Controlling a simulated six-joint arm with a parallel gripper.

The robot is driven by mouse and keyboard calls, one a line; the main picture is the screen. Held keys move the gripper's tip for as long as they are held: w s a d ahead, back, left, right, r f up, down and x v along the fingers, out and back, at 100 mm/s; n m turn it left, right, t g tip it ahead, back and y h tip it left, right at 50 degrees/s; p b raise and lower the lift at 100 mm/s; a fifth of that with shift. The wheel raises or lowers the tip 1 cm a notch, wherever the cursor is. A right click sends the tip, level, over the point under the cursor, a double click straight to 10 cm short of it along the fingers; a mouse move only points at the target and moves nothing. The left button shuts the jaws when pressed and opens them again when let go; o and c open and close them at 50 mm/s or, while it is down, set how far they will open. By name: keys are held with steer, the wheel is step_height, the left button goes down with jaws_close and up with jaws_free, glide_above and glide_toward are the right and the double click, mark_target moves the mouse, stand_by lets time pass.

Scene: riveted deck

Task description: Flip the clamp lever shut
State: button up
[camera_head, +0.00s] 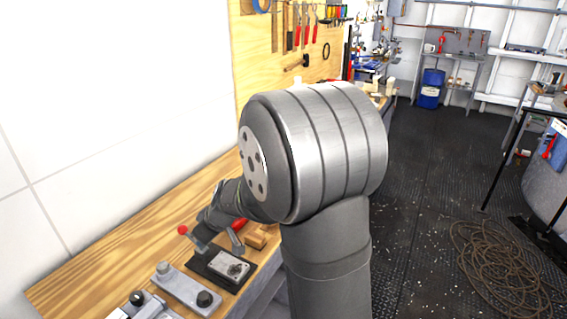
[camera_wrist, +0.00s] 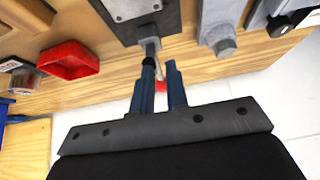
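The clamp, a grey metal block on a dark base plate (camera_head: 212,278), sits on the wooden bench; the plate also shows at the top of the wrist view (camera_wrist: 125,28). Its lever (camera_wrist: 157,68) points from the plate toward my gripper (camera_wrist: 161,82). A red knob (camera_head: 183,230) shows left of my wrist in the head view, and a bit of red shows between the fingers in the wrist view. My gripper's two blue fingers are apart, with the lever end between or just behind them; contact cannot be told. In the head view my arm hides most of this.
A red tray (camera_wrist: 68,60) lies on the bench beside the clamp. A grey bracket with bolts (camera_head: 188,288) stands near the clamp's other side. Small wooden blocks (camera_head: 258,238) lie behind it. A white wall (camera_head: 110,110) runs along the bench's left edge.

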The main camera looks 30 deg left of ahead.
steer(key=shift+w, duration=0.35)
steer(key=shift+o, duration=0.8)
steer(key=s+a+r+m+h, duration=0.1)
steer(key=s+a+r+m, duration=0.1)
steer(key=a+r, duration=0.1)
steer(key=shift+s+a+r, duration=0.2)
steer(key=shift+a+r, duration=0.15)
steer(key=shift+r, duration=0.55)
steer(key=m+t+h, duration=0.2)
steer(key=m+t, duration=0.1)
steer(key=m, duration=0.2)
glide_toward(182, 228)
steer(key=x, duration=1.1)
steer(key=shift+w+a+f, duration=0.1)
steer(key=shift+a+f, duration=0.1)
steer(key=shift+f, duration=0.15)
jaws_close()
